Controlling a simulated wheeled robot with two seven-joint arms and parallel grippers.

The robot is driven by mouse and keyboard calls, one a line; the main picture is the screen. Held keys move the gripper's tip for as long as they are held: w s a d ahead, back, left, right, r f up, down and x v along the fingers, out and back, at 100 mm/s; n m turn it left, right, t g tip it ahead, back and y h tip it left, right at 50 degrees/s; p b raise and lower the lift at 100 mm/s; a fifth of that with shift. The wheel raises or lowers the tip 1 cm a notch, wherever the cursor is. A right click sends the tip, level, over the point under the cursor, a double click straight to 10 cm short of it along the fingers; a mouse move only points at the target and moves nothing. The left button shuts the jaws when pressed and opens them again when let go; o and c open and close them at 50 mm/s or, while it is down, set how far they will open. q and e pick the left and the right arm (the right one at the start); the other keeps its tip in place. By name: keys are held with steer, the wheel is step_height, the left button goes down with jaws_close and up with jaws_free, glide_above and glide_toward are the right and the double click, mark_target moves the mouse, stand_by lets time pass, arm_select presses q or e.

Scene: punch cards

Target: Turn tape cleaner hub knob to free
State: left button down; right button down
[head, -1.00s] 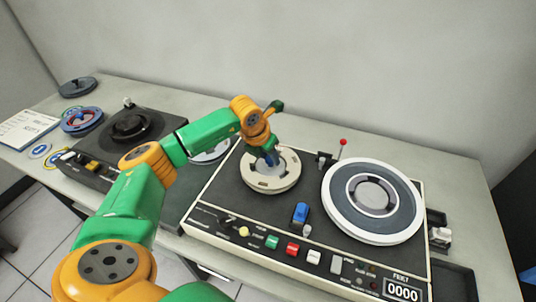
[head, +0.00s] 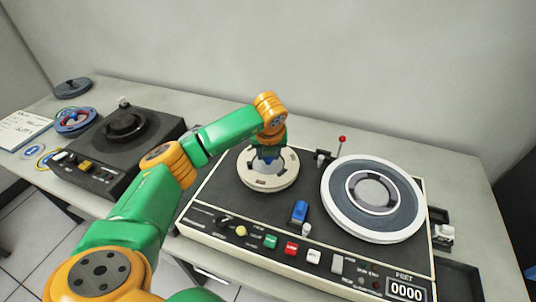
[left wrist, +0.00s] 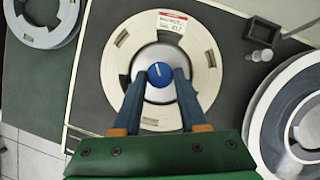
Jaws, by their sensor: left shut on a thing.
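My left gripper (head: 268,158) points down over this hub. In the left wrist view its two fingers (left wrist: 160,84) are shut on the knob, one on each side. Any lettering around the knob is not readable. My right gripper is not in view.
A large white-rimmed reel (head: 372,200) sits on the deck's right hub. A second dark machine (head: 120,140) stands at the left, with a blue reel (head: 76,121) beyond.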

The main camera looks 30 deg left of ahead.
arm_select(q)
steer(key=shift+r, duration=0.1)
stand_by(0.4)
steer(key=shift+c, duration=2.2)
jaws_free()
steer(key=b+v, duration=0.1)
steer(key=v, duration=0.6)
steer(key=shift+b, duration=0.4)
steer(key=shift+w+a, duration=0.1)
